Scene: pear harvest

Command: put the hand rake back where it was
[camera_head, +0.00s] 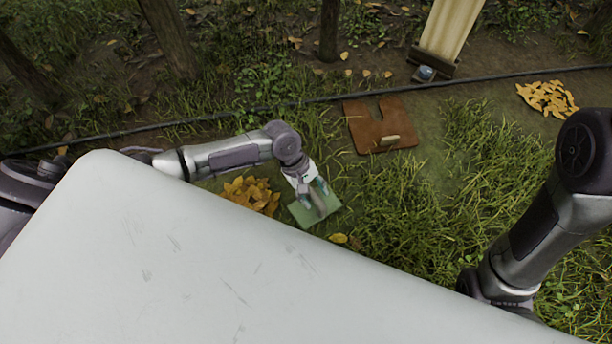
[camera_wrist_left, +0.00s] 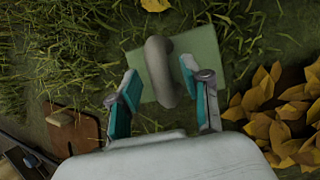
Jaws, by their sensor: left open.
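A flat green plate with a grey arched handle (camera_head: 318,205) lies on the grass beyond the white surface. It may be the hand rake, but I see no tines. In the left wrist view its handle (camera_wrist_left: 158,75) stands between my open left fingers, with the green plate (camera_wrist_left: 205,45) behind. My left gripper (camera_head: 316,186) points down over the plate, a finger on each side of the handle and not closed on it; whether the fingers touch it I cannot tell. The left gripper also shows in its wrist view (camera_wrist_left: 159,72). My right gripper is out of view.
A leaf pile (camera_head: 250,195) lies close left of the plate. A notched brown board (camera_head: 367,137) with a tan block lies farther back. Another leaf pile (camera_head: 547,98) is at right. A dark hose (camera_head: 220,117) crosses the ground; a pale board (camera_head: 450,28) and tree trunks stand behind.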

